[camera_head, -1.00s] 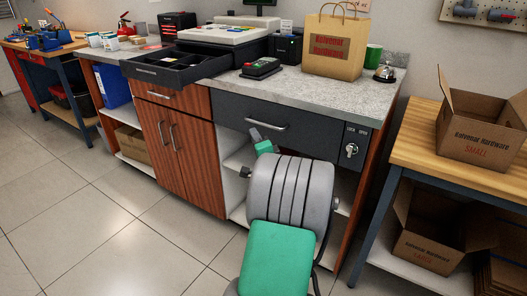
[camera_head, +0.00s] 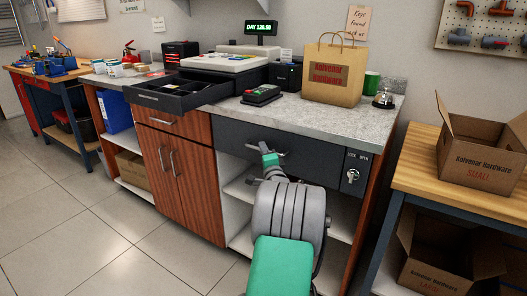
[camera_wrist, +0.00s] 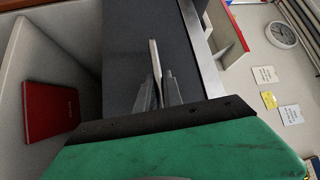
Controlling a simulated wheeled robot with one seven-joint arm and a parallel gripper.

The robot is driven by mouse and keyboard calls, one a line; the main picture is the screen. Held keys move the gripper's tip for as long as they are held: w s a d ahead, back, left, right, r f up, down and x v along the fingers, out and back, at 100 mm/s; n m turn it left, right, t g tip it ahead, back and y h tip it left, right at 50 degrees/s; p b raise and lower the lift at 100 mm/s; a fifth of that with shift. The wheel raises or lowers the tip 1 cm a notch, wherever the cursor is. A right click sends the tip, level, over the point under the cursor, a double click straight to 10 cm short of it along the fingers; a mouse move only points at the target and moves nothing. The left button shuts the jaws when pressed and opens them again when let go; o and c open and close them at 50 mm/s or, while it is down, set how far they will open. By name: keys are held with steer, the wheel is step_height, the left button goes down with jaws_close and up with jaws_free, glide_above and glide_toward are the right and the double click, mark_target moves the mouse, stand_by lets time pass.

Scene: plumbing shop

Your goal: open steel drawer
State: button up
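The steel drawer (camera_head: 318,156) is the dark grey front under the right part of the counter; it looks flush with the counter. It also shows in the wrist view as a dark grey panel (camera_wrist: 145,30). A key (camera_head: 352,176) sits in the lock plate at the drawer's right.
A black cash drawer (camera_head: 178,93) stands open on the left. Open shelves (camera_head: 240,190) lie below the steel drawer; a red item (camera_wrist: 50,105) shows in the wrist view. A wooden bench (camera_head: 415,155) with cardboard boxes stands to the right. The floor in front is clear.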

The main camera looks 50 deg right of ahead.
jaws_close()
stand_by(1.0)
